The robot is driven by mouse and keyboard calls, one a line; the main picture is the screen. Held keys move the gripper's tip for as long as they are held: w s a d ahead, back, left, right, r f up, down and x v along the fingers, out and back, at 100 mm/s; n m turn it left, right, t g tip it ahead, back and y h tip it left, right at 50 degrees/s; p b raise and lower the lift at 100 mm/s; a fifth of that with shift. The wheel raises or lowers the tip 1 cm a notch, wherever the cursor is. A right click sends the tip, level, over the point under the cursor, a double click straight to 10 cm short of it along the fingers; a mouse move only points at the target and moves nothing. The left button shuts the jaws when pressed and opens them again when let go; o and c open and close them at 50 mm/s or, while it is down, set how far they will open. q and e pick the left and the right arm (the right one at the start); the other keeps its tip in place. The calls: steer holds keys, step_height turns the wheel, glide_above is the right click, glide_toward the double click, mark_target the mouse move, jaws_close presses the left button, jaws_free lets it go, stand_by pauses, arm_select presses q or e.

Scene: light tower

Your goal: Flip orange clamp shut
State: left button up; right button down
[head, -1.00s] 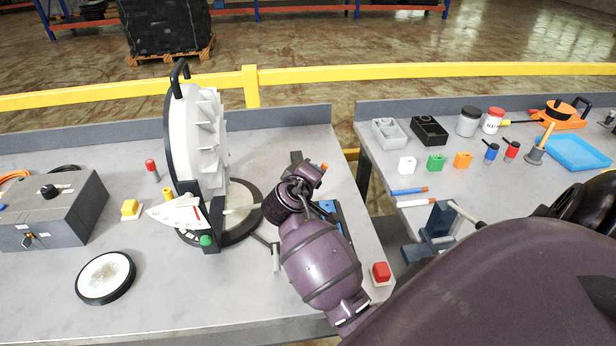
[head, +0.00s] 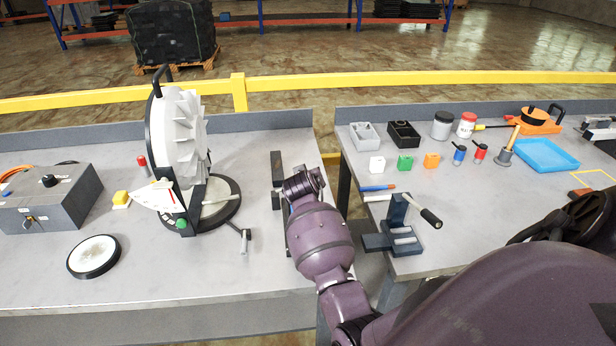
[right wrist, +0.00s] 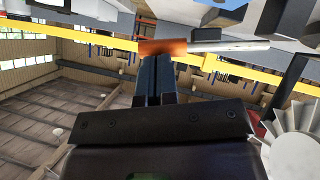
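An orange part with a pale metal rod running right from it, likely the orange clamp (right wrist: 163,47), lies across the top of the right wrist view. My right gripper (right wrist: 155,62) has its two dark fingers together, with the tips right at the orange part. I cannot tell whether they touch it. In the head view my purple right wrist hides the fingers and the clamp, above the front table's right side. My left gripper is not in view.
A white finned wheel (head: 178,130) on a black stand is left of my arm. A grey control box (head: 48,200) and a round disc (head: 94,256) are further left. A grey-blue vise (head: 398,225) stands on the right table. The front table's middle foreground is clear.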

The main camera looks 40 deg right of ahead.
steer(key=shift+s+d+f, duration=0.1)
steer(key=shift+d+f, duration=0.15)
steer(key=shift+f, duration=0.35)
steer(key=shift+s+d+f, duration=0.1)
steer(key=shift+d+f, duration=0.15)
steer(key=shift+f, duration=0.3)
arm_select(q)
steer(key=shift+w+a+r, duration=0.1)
arm_select(e)
steer(key=shift+s+d+f, duration=0.1)
steer(key=shift+s+f, duration=0.05)
steer(key=shift+f, duration=0.05)
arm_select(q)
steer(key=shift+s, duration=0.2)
